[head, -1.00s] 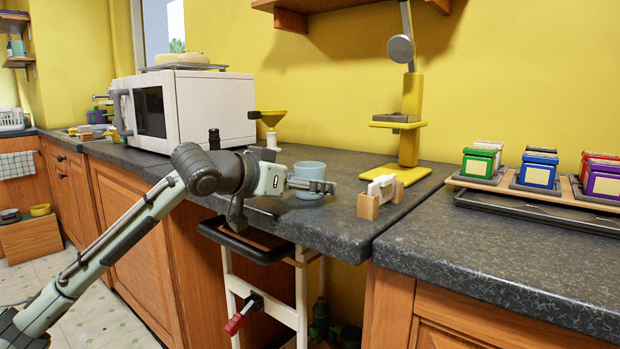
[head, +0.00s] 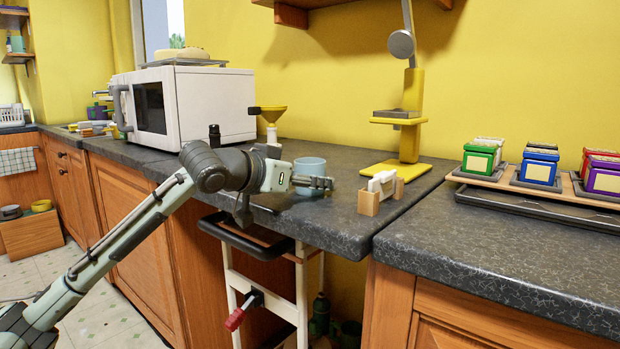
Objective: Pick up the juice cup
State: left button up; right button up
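A light blue cup (head: 311,168), the only cup on this stretch of counter, stands upright on the dark countertop. My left gripper (head: 318,183) is at the cup, with its fingers across the front of the cup's lower half as seen in the head view. One finger is clearly visible in front of the cup; the other is not clear. I cannot tell whether the fingers touch the cup or are closed on it. My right gripper is not in view.
A small wooden holder with white cards (head: 381,191) stands right of the cup. A white microwave (head: 190,105) is at left. The counter's front edge (head: 330,243) runs below my gripper.

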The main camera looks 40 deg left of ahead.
aim_at(309, 161)
pick_arm(q)
jog(key=shift+r, duration=0.45)
notch_tip(309, 161, up, 4)
jog(key=shift+a+f+p, duration=0.1)
jog(key=shift+f+p, duration=0.05)
jog(key=shift+p, duration=0.55)
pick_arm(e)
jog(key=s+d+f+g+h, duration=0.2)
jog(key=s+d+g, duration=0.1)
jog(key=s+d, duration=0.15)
pick_arm(q)
jog(key=a+r, duration=0.1)
jog(key=a, duration=0.1)
jog(key=s+a+r, duration=0.1)
jog(key=a, duration=0.1)
jog(key=s+a+r+b, duration=0.1)
jog(key=shift+a, duration=0.4)
jog(key=s+a+r, duration=0.1)
jog(key=a+r, duration=0.2)
jog(key=a, duration=0.2)
jog(key=shift+s+r, duration=0.2)
jog(key=shift+s, duration=0.15)
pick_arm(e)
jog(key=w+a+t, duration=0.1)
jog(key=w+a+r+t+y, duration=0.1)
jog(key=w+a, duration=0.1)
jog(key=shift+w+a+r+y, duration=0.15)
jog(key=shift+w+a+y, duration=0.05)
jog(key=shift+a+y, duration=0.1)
